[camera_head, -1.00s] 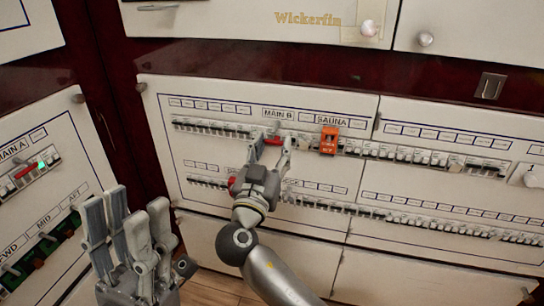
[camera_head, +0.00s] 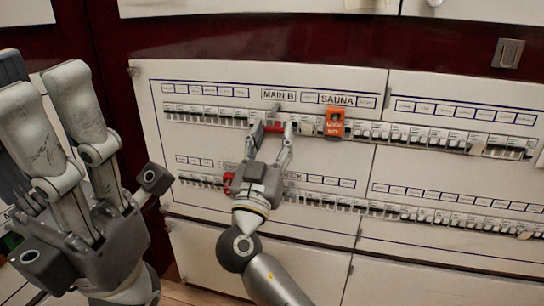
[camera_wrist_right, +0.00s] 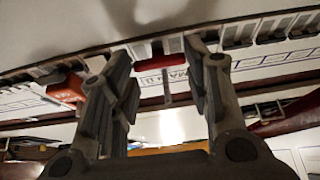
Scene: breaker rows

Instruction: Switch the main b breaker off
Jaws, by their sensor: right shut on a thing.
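The MAIN B breaker (camera_head: 274,128) has a red handle under its MAIN B label, in the upper row of the panel. Whether the handle is up or down is hard to tell. My left gripper (camera_head: 65,95) is open and empty, large in the left foreground, in front of the left panel.
An orange lockout piece (camera_head: 334,122) sits on the breaker under the SAUNA label, just right of my right gripper. Rows of small breakers run on both sides and below. A red part (camera_head: 228,182) shows in the lower row, left of my right gripper's palm.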

